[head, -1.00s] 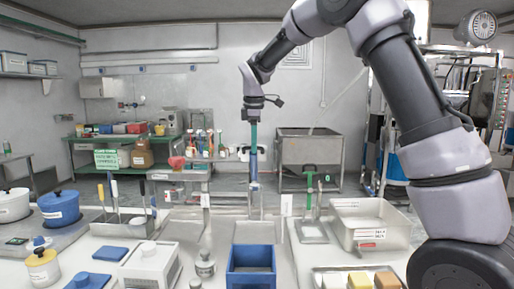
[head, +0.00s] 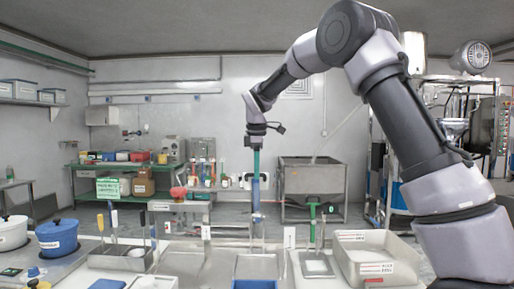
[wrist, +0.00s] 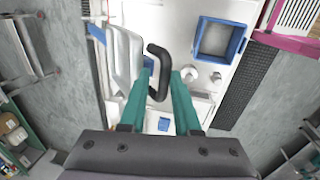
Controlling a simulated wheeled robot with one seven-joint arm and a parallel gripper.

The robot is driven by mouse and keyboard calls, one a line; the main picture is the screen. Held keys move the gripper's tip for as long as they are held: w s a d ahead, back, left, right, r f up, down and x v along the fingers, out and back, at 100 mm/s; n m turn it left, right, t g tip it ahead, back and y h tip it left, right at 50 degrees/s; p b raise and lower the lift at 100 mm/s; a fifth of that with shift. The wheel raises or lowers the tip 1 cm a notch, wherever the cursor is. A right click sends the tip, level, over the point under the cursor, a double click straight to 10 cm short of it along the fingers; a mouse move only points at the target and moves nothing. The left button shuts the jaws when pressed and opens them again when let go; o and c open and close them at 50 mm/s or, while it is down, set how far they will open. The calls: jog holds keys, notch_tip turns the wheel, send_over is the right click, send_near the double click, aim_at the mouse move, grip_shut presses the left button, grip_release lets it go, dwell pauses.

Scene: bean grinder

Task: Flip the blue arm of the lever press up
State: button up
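A blue upright piece (head: 256,194) that appears to be the arm of the lever press stands in the middle of the head view, above the near counter. It is directly below or behind my gripper (head: 256,160) in that view, and I cannot tell whether they touch. A small blue patch (wrist: 163,124) shows through the gap. The press's base is not clear.
A blue bin (head: 256,285) sits on the near counter and shows in the wrist view (wrist: 233,50). A steel sink (head: 312,180) stands behind.

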jog(key=w+r, duration=0.4)
jog(key=r, duration=0.4)
jog(key=shift+w, duration=0.25)
dwell(0.4)
jog(key=shift+d+r, duration=0.1)
jog(key=shift+r, duration=0.05)
dwell(0.3)
